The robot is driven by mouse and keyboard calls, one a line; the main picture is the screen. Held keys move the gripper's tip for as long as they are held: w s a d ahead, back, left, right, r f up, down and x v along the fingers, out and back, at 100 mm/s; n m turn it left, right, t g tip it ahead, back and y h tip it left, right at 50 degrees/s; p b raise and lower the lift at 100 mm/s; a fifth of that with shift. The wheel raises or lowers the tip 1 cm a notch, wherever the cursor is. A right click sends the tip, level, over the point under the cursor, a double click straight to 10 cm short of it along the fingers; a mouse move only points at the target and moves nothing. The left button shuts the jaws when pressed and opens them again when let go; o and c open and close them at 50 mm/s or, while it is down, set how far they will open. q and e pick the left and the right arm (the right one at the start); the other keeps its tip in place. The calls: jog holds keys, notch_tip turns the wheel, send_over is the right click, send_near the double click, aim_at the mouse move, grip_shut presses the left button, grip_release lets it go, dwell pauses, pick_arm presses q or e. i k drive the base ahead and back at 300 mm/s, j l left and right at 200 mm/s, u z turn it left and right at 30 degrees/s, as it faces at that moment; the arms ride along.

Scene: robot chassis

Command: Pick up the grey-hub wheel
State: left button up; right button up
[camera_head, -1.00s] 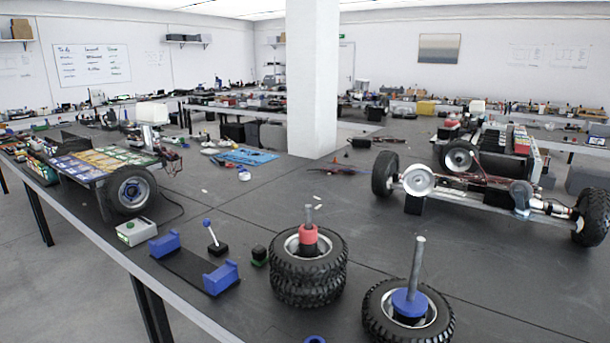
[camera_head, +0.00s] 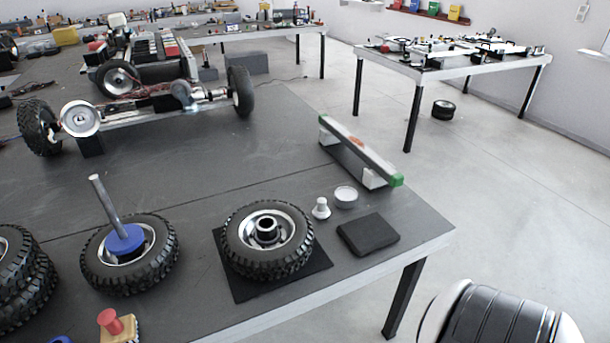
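A wheel with a black tyre and a silver-grey hub (camera_head: 243,253) lies flat on a thin black square mat (camera_head: 314,277) near the table's front edge. Its hub has a dark round hole in the middle and no rod. To its left lies a wheel with a blue collar (camera_head: 122,240) and an upright metal rod. At the left edge, a stack of wheels (camera_head: 18,290) is cut off by the picture. Neither of my grippers shows. A white and black rounded part at the bottom right appears to be mine.
A black pad (camera_head: 368,234), a small white knob (camera_head: 320,208) and a white round cup (camera_head: 346,196) sit right of the wheel. A long grey bar with green ends (camera_head: 358,150) lies behind them. A wheeled chassis (camera_head: 150,102) stands at the back left.

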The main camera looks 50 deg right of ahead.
aim_at(269, 239)
jog(key=z, duration=1.15)
jog(key=j, duration=0.25)
